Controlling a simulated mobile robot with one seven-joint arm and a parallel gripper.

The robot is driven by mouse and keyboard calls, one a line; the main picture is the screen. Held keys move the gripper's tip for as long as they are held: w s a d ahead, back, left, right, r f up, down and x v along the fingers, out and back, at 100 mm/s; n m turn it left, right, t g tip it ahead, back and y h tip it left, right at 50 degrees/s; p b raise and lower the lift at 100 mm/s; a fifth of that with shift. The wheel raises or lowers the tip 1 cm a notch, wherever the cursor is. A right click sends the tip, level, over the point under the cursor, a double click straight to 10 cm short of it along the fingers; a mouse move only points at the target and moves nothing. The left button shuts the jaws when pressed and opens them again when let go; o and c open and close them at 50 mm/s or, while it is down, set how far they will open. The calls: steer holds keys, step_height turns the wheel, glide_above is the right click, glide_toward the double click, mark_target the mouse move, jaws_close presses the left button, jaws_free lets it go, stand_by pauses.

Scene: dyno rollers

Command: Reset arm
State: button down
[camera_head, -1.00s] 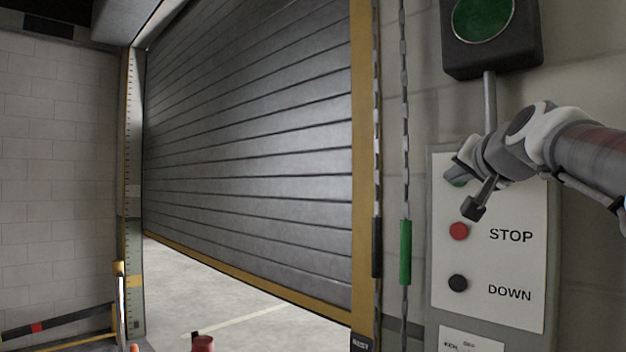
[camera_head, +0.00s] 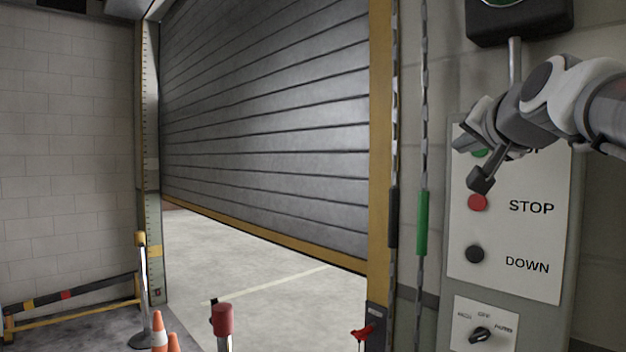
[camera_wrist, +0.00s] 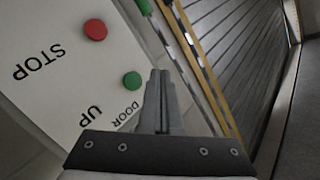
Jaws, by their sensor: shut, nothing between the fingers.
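My gripper (camera_head: 466,146) is in front of the upper part of the door control panel (camera_head: 500,240), at the right in the head view. Its fingers are together and empty; they also show in the wrist view (camera_wrist: 160,78). The green UP button (camera_wrist: 132,80) lies beside the fingertips in the wrist view, apart from them in the picture. In the head view the arm partly covers it. The red STOP button (camera_head: 478,202) and the black DOWN button (camera_head: 475,254) sit below it. I cannot tell the gap between fingers and panel.
The grey roller door (camera_head: 270,130) is partly raised, with floor visible beneath. Two hanging chains, one with a green grip (camera_head: 422,223), run between door and panel. A red-topped post (camera_head: 223,320), orange cones (camera_head: 159,330) and a low barrier (camera_head: 75,297) stand on the floor.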

steer(key=shift+f, duration=0.1)
steer(key=s+a+f+n+g, duration=0.3)
steer(key=s+f, duration=0.4)
steer(key=f, duration=0.6)
steer(key=s+a+f+n+g+y, duration=0.1)
steer(key=s+a+f+n+g, duration=0.2)
steer(key=f, duration=0.9)
steer(key=s+a+f+n+g+y, duration=0.1)
steer(key=s+a+f+n+g, duration=0.1)
steer(key=s+a+f+g, duration=0.2)
steer(key=s+a+f, duration=0.3)
steer(key=s+f, duration=0.5)
steer(key=f, duration=0.1)
steer(key=shift+s+a+f+n+g, duration=0.15)
steer(key=shift+s+f+n+g, duration=0.15)
steer(key=shift+s+f+n, duration=0.1)
steer(key=shift+r, duration=0.1)
stand_by(3.6)
